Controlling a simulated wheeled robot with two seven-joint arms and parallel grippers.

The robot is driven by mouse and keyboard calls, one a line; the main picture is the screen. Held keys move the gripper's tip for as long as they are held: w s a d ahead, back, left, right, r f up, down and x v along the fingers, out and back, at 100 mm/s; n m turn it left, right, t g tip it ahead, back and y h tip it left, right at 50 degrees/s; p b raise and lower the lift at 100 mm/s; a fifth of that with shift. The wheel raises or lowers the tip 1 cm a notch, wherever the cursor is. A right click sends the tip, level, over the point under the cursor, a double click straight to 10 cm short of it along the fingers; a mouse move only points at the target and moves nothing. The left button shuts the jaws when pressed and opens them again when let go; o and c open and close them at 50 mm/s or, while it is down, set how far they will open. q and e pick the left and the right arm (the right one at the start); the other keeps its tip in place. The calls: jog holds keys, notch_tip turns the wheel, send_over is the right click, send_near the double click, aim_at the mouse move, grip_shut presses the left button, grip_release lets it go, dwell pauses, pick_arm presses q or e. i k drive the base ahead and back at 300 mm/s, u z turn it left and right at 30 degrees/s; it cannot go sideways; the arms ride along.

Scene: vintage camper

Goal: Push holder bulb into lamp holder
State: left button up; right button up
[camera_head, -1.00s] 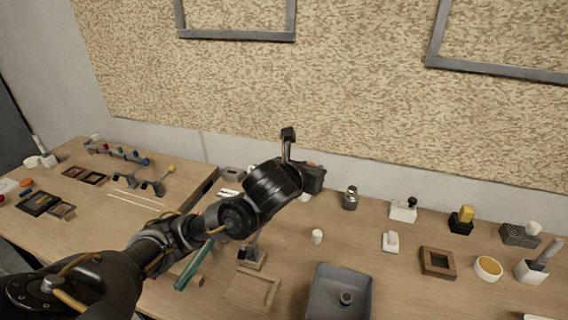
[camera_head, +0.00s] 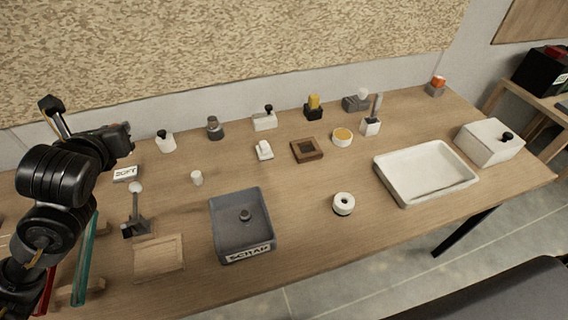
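A small dark lamp-like stand (camera_head: 135,226) with a clip-like base stands at the left of the bench. A round white bulb (camera_head: 136,188) shows at the top of its post; I cannot tell whether it is fully seated. A second whitish bulb (camera_head: 362,94) shows at a grey block (camera_head: 354,104) at the back. I cannot tell for sure which is the holder bulb. My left gripper (camera_head: 124,138) is in the air at the left, above and left of the stand, seen from behind. Its fingers are unclear. My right gripper is out of view.
A white tray (camera_head: 390,165) and white box (camera_head: 488,143) stand at right. Bench between the trays is mostly clear.

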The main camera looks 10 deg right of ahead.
aim_at(343, 205)
jog(key=u, duration=1.85)
jog(key=k, duration=2.15)
jog(key=z, duration=1.5)
jog(key=i, duration=0.5)
jog(key=z, duration=0.1)
